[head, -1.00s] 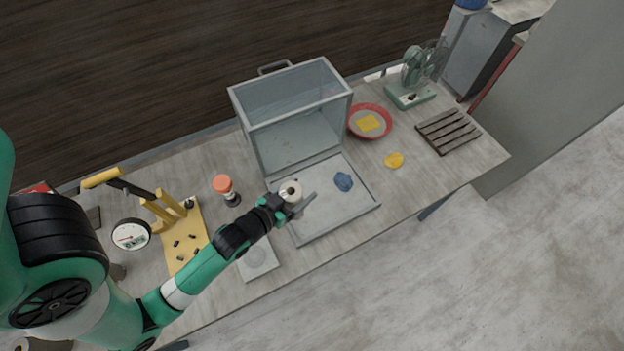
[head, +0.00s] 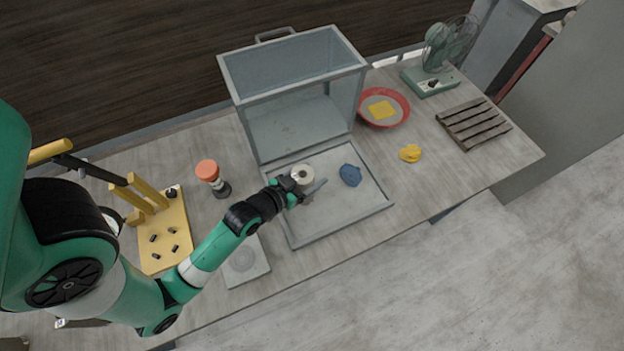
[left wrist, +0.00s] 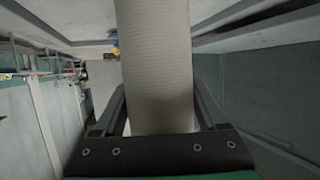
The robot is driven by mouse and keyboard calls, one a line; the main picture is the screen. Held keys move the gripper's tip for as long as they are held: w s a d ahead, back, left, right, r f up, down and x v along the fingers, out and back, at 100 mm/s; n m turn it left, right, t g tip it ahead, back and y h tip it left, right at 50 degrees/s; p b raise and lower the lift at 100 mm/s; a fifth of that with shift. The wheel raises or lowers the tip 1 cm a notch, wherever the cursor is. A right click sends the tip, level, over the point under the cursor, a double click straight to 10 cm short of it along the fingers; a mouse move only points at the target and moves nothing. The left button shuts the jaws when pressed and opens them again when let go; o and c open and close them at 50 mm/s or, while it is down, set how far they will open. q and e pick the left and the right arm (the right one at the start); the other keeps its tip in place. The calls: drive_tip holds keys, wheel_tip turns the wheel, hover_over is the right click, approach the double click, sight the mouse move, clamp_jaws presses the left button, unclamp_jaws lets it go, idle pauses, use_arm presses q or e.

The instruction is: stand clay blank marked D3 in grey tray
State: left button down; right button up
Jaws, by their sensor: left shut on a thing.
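A pale cylindrical clay blank (head: 303,175) is held between the fingers of my left gripper (head: 305,184). It fills the middle of the left wrist view (left wrist: 155,65), with a finger on each side. No D3 mark is readable on it. In the head view it is over the left part of the shallow grey tray (head: 345,224), which lies in front of the clear box. I cannot tell whether the blank's lower end touches the tray. My right gripper is not in view.
A blue lump (head: 351,175) lies in the tray, right of the blank. The grey-framed clear box (head: 295,95) stands behind. A pale square plate (head: 244,270) and an orange-topped item (head: 207,170) are to the left. A red bowl (head: 398,97) stands right. The tray's front is clear.

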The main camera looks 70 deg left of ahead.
use_arm(q)
drive_tip(key=shift+w+a+r, duration=0.1)
drive_tip(key=shift+a+r, duration=0.05)
drive_tip(key=shift+r, duration=0.1)
drive_tip(key=shift+f, duration=0.15)
unclamp_jaws()
drive_tip(key=shift+f, duration=0.1)
drive_tip(key=shift+r, duration=0.3)
drive_tip(key=p+v, duration=0.2)
drive_tip(key=v, duration=1)
drive_tip(key=shift+w, duration=0.1)
